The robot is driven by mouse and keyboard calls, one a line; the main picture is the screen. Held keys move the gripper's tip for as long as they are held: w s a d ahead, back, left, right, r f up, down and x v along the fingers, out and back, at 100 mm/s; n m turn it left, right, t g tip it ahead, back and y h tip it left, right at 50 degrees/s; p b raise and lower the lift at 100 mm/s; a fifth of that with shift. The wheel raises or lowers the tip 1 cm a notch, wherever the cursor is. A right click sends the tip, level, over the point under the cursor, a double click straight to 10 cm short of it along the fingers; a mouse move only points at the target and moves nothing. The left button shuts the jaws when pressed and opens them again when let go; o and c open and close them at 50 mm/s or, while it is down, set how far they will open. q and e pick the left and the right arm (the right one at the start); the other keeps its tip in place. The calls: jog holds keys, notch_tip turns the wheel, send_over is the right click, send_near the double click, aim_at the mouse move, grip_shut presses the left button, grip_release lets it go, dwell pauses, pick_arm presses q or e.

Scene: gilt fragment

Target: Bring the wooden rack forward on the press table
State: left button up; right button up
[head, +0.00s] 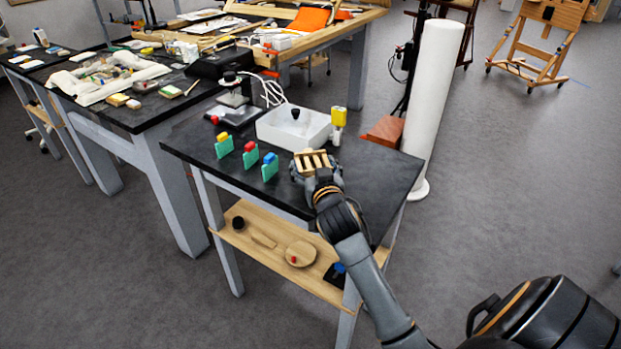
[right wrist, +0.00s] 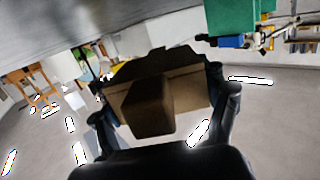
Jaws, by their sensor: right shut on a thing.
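The wooden rack (head: 313,159), a small pale slatted piece, is at the right part of the black-topped press table (head: 378,182), behind the front edge. My right gripper (head: 316,171) reaches in from the front and is shut on the rack. In the right wrist view the rack (right wrist: 190,93) shows as a brown shape between the two dark fingers (right wrist: 168,105), with a darker block part towards the camera. I cannot tell whether the rack touches the tabletop. My left gripper is not in view.
Green stands with yellow (head: 223,145), red (head: 250,155) and blue (head: 270,167) tops stand left of the rack. A white basin (head: 292,128) and a yellow-topped item (head: 338,123) are behind it. The tabletop's right side is clear. A lower wooden shelf (head: 262,225) holds small items.

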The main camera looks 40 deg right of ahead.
jog(key=shift+w+f, duration=0.25)
jog(key=shift+f, duration=0.05)
jog(key=shift+w+f, duration=0.15)
jog(key=shift+f, duration=1.55)
jog(key=shift+a, duration=0.1)
jog(key=shift+f, duration=0.2)
jog(key=o, duration=1.2)
jog(key=shift+c, duration=0.2)
jog(key=shift+r, duration=0.15)
